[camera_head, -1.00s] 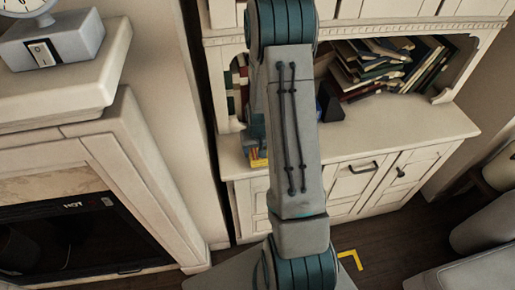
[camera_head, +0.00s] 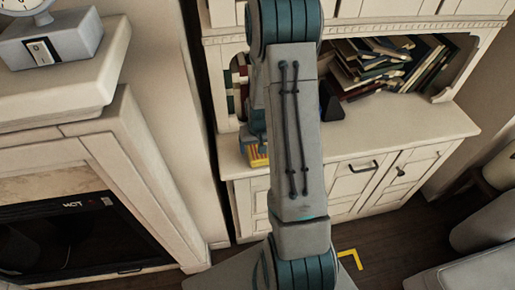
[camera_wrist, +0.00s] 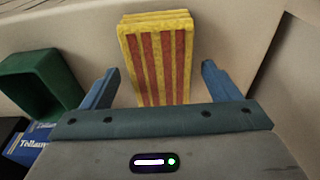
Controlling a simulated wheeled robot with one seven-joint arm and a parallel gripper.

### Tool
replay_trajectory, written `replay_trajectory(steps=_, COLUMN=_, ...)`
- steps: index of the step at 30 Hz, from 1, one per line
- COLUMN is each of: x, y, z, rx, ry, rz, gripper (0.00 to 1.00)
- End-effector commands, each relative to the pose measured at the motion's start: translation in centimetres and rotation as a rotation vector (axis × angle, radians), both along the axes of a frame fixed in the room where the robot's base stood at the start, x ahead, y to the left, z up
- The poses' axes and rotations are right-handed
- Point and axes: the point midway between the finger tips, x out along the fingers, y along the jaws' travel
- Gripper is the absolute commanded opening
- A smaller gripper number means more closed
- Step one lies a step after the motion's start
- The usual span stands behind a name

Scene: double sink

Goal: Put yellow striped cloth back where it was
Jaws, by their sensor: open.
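The yellow cloth with red stripes (camera_wrist: 160,55) is a folded block in the upper middle of the wrist view, on a pale surface. My gripper (camera_wrist: 160,80) is open, with one blue finger on each side of the cloth's lower part. I cannot tell whether the fingers touch it. In the head view a small part of the cloth (camera_head: 258,156) shows at the left end of the cabinet counter, beside my arm. My arm hides the rest of it there.
A green open container (camera_wrist: 40,85) and blue boxes (camera_wrist: 30,145) stand left of my gripper in the wrist view. In the head view, books (camera_head: 390,65) fill the cabinet shelf. The counter (camera_head: 410,122) is bare to the right. A fireplace-like unit (camera_head: 75,225) stands at left.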

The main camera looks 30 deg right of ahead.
Motion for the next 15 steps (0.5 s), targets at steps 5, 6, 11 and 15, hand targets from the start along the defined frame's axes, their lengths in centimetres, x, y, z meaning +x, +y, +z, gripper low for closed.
replay_trajectory(steps=5, x=-0.4, y=0.1, z=3.0, rx=-0.001, ry=-0.005, rz=0.0, gripper=0.83)
replay_trajectory(steps=6, x=-0.5, y=0.1, z=3.6, rx=-0.001, ry=-0.005, rz=0.0, gripper=0.83)
replay_trajectory(steps=11, x=-0.9, y=0.3, z=6.3, rx=-0.001, ry=-0.004, rz=-0.001, gripper=0.83)
replay_trajectory(steps=15, x=-1.2, y=0.3, z=8.3, rx=-0.001, ry=-0.003, rz=-0.001, gripper=0.83)
